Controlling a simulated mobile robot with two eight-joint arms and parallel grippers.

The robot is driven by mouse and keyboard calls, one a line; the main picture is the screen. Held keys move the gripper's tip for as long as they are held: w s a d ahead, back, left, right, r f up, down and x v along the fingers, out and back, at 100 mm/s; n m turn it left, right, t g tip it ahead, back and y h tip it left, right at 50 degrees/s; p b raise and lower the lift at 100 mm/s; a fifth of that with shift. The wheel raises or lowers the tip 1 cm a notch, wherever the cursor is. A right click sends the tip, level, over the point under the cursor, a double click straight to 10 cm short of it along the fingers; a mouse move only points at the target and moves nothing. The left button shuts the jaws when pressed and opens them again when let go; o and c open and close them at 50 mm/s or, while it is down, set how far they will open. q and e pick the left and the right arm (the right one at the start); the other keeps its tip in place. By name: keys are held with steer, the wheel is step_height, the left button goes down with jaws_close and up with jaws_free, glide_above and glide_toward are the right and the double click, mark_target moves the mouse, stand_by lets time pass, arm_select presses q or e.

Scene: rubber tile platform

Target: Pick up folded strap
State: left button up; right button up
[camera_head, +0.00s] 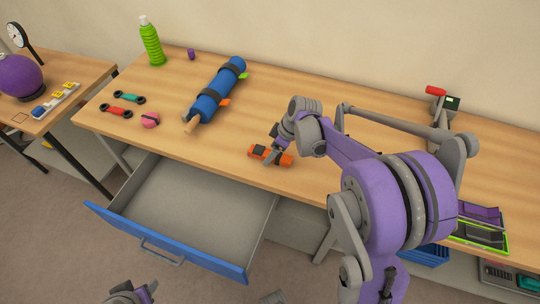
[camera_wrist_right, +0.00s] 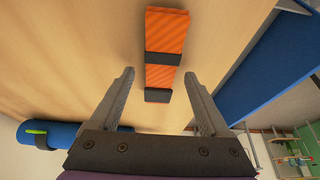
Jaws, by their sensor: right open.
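The folded strap is an orange ribbed bundle with two black bands, lying flat on the wooden table near its front edge (camera_head: 284,160). In the right wrist view the strap (camera_wrist_right: 167,32) runs up from between the fingertips, its banded end between them. My right gripper (camera_head: 272,143) is over the strap in the head view and hides part of it. In the wrist view the right gripper (camera_wrist_right: 160,75) is open, one finger on each side, with gaps to the strap. A part that seems to be my left gripper (camera_head: 133,293) shows at the bottom edge, its fingers unclear.
An open drawer (camera_head: 190,205) with a blue front juts out below the table. A blue roll (camera_head: 215,92) lies left of the strap. A purple tray (camera_head: 480,214) is at right.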

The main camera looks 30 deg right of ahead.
steer(key=shift+f, duration=0.1)
steer(key=shift+c, duration=0.2)
jaws_close()
